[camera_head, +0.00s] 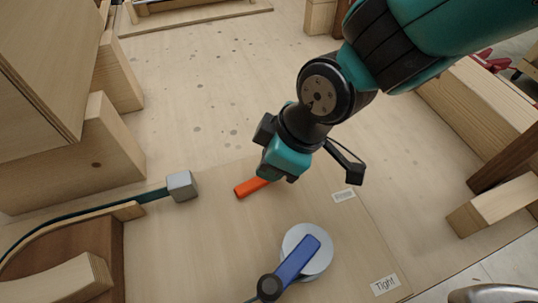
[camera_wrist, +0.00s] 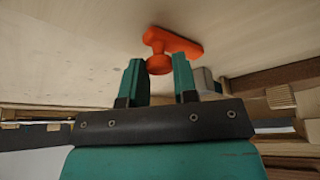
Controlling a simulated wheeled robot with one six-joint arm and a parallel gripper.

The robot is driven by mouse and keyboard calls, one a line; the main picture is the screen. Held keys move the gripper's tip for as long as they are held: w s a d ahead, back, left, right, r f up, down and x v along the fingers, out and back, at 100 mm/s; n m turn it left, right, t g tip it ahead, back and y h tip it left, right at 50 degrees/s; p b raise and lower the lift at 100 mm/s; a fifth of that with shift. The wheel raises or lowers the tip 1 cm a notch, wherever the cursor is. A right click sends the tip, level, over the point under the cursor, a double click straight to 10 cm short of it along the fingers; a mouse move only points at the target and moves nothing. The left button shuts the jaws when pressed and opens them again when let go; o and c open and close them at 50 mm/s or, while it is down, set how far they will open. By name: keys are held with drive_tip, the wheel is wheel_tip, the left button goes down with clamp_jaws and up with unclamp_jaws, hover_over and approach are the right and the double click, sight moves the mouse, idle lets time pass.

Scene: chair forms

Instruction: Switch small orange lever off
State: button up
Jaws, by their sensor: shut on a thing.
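The small orange lever (camera_head: 248,188) sits on the light wooden board, to the left of the label and above the blue lever in the head view. My gripper (camera_head: 280,174) is over its right end and hides that part. In the wrist view the lever (camera_wrist: 183,42) shows as an orange bar with a round knob. My gripper (camera_wrist: 159,66) has one finger on each side of the knob and is shut on it. The exact contact is hard to see.
A blue lever (camera_head: 297,259) on a round pale disc (camera_head: 322,262) stands just below. A label reading "Tight" (camera_head: 385,285) lies to its right. A grey block (camera_head: 182,186) ends a dark strap at left. Wooden blocks (camera_head: 70,160) line the left side; the board's upper middle is clear.

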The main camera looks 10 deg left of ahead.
drive_tip(key=shift+s+d+m+t, duration=0.15)
drive_tip(key=shift+m+t, duration=0.1)
drive_tip(key=shift+m, duration=0.35)
drive_tip(key=shift+s+d+m+t, duration=0.15)
drive_tip(key=shift+m+t, duration=0.1)
drive_tip(key=shift+m, duration=0.35)
drive_tip(key=o, duration=0.9)
drive_tip(key=v, duration=1.7)
drive_tip(key=shift+s+a+r, duration=0.15)
drive_tip(key=shift+s+r, duration=0.05)
drive_tip(key=shift+r, duration=0.1)
